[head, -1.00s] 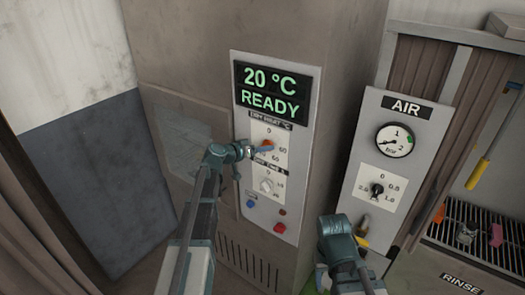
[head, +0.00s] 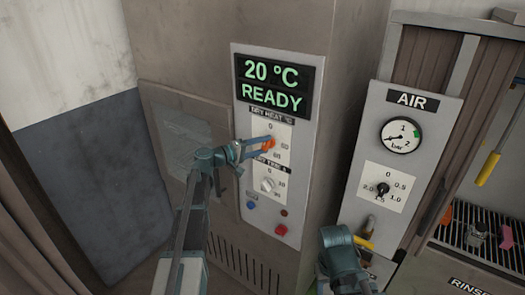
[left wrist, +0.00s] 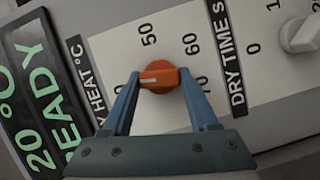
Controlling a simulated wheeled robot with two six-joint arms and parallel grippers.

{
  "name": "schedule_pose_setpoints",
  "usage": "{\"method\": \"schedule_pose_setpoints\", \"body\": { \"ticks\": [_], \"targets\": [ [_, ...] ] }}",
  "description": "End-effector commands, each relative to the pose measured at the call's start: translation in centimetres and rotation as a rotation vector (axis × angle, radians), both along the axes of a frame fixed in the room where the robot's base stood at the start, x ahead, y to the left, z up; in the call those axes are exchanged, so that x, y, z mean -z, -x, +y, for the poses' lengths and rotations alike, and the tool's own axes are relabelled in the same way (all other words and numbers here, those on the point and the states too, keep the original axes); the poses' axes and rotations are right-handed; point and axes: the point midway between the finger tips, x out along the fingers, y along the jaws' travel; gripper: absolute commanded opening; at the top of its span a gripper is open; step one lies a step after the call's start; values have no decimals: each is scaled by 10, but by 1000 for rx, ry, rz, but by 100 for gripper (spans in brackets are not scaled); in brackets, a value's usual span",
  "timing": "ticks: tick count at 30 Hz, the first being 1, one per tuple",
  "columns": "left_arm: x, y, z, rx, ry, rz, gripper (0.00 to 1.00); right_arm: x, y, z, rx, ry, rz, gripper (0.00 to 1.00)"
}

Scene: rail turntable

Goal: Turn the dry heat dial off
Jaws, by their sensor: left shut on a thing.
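The dry heat dial is an orange knob (left wrist: 158,77) on a white scale plate below a green-lit display (head: 272,85) reading 20 °C READY. My left gripper (left wrist: 160,80) has its two fingers on either side of the knob, shut on it. The knob's pale pointer line shows in the left wrist view, with the printed 50, 60 and 70 around it. In the head view the knob (head: 270,142) is partly hidden by the fingers. My right gripper (head: 362,244) is at the lower right, near the base of the air panel; its jaws are not clear.
Below is the white dry time dial (head: 267,184), with a blue button (head: 250,205) and a red button (head: 280,229). To the right stand the air panel (head: 365,150) with a gauge and a black knob, and a rinse grate (head: 470,238).

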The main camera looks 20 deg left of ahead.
Motion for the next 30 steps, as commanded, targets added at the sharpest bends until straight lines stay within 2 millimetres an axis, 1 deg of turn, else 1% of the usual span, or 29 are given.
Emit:
{"method": "schedule_pose_setpoints", "body": {
  "ticks": [1, 3, 12, 30],
  "targets": [
    [6, 1, -1, 4, 24, 14, 4, 7, 0, 0, -1, 0, 0, 50],
    [5, 1, -1, 4, 64, 29, 4, 10, 0, 0, -2, 0, 0, 50],
    [4, 1, -1, 3, 180, 71, 4, 19, 0, 0, -5, 1, 0, 50],
    [3, 1, -1, 2, 216, 84, 4, 21, 0, 0, -5, 1, 0, 50]
  ]
}}
